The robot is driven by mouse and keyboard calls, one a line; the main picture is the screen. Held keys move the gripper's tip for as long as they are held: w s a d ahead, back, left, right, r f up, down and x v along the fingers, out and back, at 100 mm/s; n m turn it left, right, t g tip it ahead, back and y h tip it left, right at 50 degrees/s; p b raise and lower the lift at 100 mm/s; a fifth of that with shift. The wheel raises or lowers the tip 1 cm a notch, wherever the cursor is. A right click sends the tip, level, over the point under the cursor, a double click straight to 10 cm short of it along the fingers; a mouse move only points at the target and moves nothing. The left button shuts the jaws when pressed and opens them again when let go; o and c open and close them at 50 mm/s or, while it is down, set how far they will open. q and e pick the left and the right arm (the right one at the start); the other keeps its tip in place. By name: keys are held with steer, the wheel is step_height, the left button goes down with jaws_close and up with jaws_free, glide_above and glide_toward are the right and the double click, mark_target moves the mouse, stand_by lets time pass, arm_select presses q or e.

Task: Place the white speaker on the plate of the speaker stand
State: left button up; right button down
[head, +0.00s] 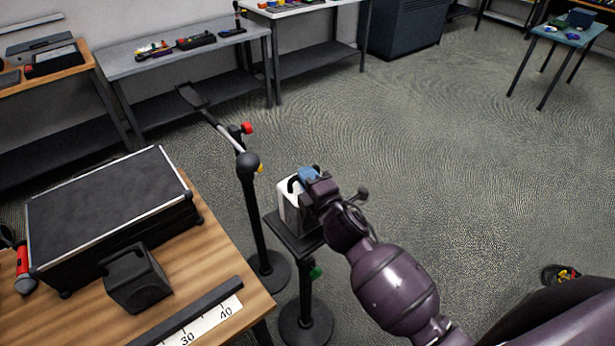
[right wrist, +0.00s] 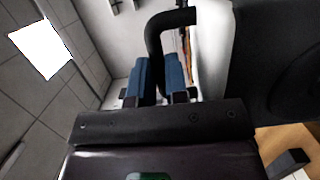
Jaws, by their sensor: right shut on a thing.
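The white speaker (head: 286,208) is upright at the plate (head: 297,241) of the speaker stand, a black stand with a green knob and round base (head: 306,322). I cannot tell whether its underside touches the plate. My right gripper (head: 309,176) is shut on the speaker's black handle, at its top. In the right wrist view the blue finger pads (right wrist: 160,80) are on either side of the handle (right wrist: 172,18); the white side (right wrist: 214,50) and dark front (right wrist: 275,60) of the speaker are to the right. My left gripper is not in view.
A black boom stand (head: 255,215) with a red knob stands just left of the speaker stand. A wooden table (head: 210,275) at lower left holds a black case (head: 105,205), a dark speaker (head: 137,280) and a ruler (head: 205,325). The floor to the right is mostly clear.

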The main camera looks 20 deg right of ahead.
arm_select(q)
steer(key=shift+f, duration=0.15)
arm_select(e)
steer(key=c, duration=1.5)
jaws_free()
steer(key=shift+f, duration=0.1)
steer(key=o, duration=0.4)
